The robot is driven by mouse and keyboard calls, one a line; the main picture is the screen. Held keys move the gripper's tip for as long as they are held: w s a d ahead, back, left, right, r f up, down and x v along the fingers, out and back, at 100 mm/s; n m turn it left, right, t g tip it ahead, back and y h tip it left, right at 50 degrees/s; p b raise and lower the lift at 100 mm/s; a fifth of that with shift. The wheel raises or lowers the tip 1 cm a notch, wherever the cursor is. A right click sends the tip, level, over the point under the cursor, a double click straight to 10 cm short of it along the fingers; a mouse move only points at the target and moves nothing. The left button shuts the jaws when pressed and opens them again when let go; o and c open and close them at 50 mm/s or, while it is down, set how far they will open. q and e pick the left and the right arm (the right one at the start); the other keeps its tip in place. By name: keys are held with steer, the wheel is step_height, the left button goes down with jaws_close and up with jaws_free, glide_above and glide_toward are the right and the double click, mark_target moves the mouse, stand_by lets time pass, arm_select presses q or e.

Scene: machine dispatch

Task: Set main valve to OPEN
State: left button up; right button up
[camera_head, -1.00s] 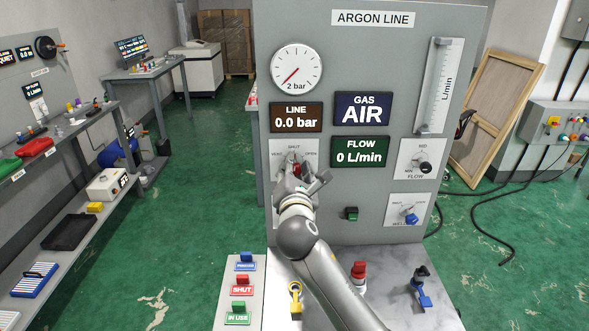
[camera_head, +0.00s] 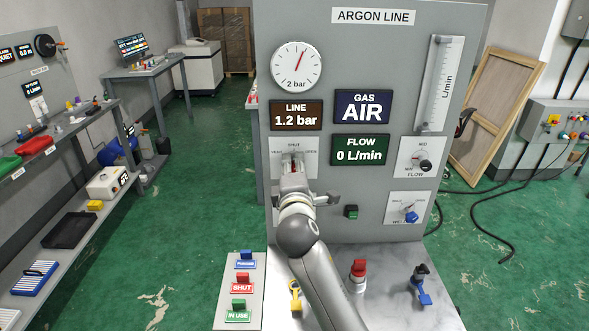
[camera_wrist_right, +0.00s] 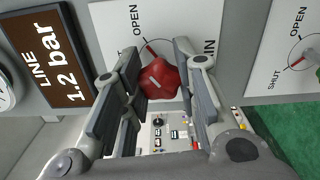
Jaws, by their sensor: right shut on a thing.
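The main valve's red knob (camera_wrist_right: 168,78) shows in the right wrist view, in front of a white label plate (camera_wrist_right: 115,30) with OPEN and part of another word. A red pointer at the knob's edge lies toward OPEN. My right gripper (camera_head: 293,170) is shut on the knob, one finger on each side. In the head view it covers most of the knob, below SHUT and between VENT and OPEN. The LINE display (camera_head: 296,116) reads 1.2 bar. The pressure gauge (camera_head: 296,67) needle points up and slightly right. My left gripper is not in view.
The GAS display (camera_head: 362,108) reads AIR and the FLOW display (camera_head: 360,151) reads 0 L/min. A black flow knob (camera_head: 425,166), a blue knob (camera_head: 410,216) and a green button (camera_head: 351,212) sit nearby. A red-topped part (camera_head: 359,269) stands on the bench.

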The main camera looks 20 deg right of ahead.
steer(key=shift+m, duration=0.6)
steer(key=o, duration=1.1)
steer(key=shift+c, duration=0.2)
steer(key=shift+s, duration=0.15)
steer(key=v, duration=1.1)
steer(key=shift+s, duration=0.3)
steer(key=shift+a, duration=0.15)
